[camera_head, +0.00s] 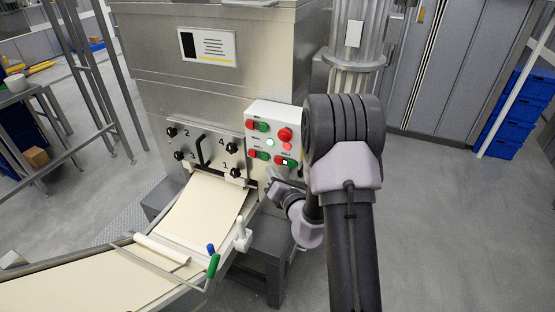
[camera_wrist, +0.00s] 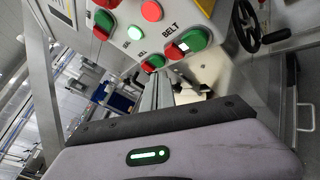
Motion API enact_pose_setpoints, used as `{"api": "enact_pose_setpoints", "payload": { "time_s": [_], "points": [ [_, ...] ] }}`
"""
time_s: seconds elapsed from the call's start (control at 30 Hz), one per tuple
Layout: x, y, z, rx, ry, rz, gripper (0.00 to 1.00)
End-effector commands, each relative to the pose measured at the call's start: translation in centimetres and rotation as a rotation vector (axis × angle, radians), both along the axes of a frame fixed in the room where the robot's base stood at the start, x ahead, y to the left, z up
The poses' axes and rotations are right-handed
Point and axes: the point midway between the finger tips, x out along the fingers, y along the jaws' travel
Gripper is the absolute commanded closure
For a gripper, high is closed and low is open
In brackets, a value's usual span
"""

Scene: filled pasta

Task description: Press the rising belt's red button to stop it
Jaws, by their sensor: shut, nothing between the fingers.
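The control box (camera_head: 262,112) is a white panel on the front of the steel machine. Its lower right pair, labelled BELT, has a red button (camera_head: 280,160) beside a green one (camera_head: 291,163), with a small white light between them. In the wrist view the belt's red button (camera_wrist: 174,51) shows at the upper middle, left of its green button (camera_wrist: 195,40). My gripper (camera_head: 273,181) is just below the control box, apart from the buttons, and is shut and empty. Its fingertips are small and partly hidden in the head view.
The box also carries a large red button (camera_head: 285,134), a lit white lamp (camera_head: 270,142) and other red-green pairs. A dough sheet (camera_head: 205,208) lies on the belt to the left. Black knobs (camera_head: 232,147) stick out beside the box. Open floor lies right.

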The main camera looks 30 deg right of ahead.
Motion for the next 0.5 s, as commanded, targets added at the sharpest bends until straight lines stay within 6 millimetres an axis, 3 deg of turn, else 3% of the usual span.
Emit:
{"api": "enact_pose_setpoints", "payload": {
  "time_s": [0.2,0.5],
  "points": [
    [0.92,-1.2,0.08,0.001,0.0,0.0,1.0],
    [1.02,-1.31,0.0,0.001,0.0,0.0,1.0]
  ]
}}
